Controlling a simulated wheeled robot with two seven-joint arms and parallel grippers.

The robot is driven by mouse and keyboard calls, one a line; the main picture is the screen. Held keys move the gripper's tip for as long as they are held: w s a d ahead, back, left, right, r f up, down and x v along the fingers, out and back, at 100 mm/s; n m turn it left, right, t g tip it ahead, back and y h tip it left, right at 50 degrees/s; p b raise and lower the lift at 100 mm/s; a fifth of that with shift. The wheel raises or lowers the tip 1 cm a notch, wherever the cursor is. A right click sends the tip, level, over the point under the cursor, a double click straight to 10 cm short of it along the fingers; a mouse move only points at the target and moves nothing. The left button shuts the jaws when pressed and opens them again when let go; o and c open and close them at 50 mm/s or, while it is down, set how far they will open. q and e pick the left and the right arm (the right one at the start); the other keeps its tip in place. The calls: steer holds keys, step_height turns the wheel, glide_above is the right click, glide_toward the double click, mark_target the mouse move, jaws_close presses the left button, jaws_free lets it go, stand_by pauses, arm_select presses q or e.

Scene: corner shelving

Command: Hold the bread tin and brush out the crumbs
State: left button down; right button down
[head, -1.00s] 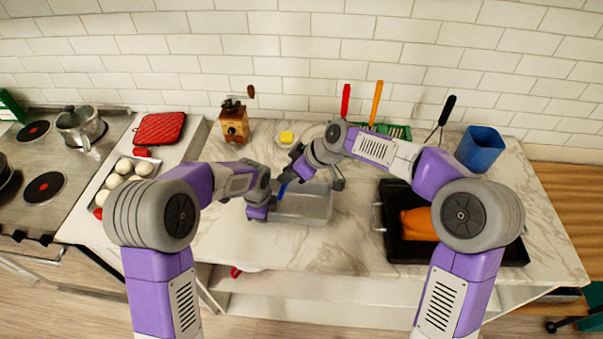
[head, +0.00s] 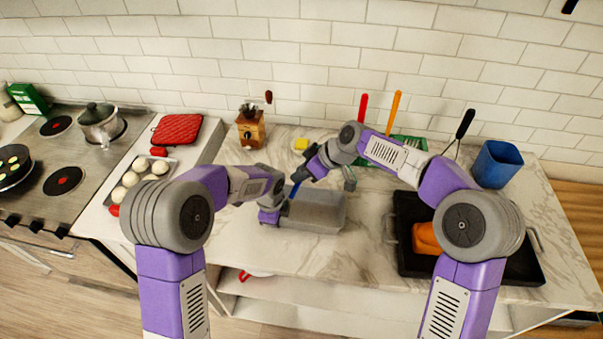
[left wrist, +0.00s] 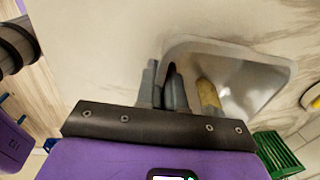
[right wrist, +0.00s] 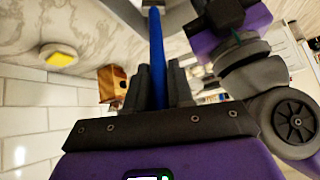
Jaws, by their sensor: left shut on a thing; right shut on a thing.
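The grey rectangular bread tin (head: 325,212) sits on the marble counter in the head view; it also shows in the left wrist view (left wrist: 240,62). My left gripper (head: 281,205) is shut on the tin's left wall, and its fingers (left wrist: 165,88) are at the rim in the left wrist view. My right gripper (head: 306,171) is shut on the blue handle of the brush (head: 295,190) above the tin's left end. The blue handle (right wrist: 157,50) runs between the fingers in the right wrist view.
A coffee grinder (head: 250,128) and a yellow block (head: 300,144) stand behind the tin. A black roasting pan (head: 415,268) with an orange item is on the right, a blue container (head: 497,164) behind it. A tray of eggs or buns (head: 132,187) is left. Counter before the tin is clear.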

steer(key=s+d, duration=0.1)
steer(key=d, duration=0.5)
steer(key=shift+d, duration=0.4)
steer(key=shift+d, duration=0.1)
steer(key=d, duration=0.6)
steer(key=shift+s+d, duration=0.25)
steer(key=shift+s, duration=0.2)
steer(key=w+a, duration=0.1)
steer(key=a, duration=0.5)
steer(key=shift+a, duration=0.4)
steer(key=shift+a, duration=0.1)
steer(key=a, duration=0.4)
steer(key=w+a, duration=0.1)
steer(key=a, duration=0.1)
steer(key=shift+a, duration=0.25)
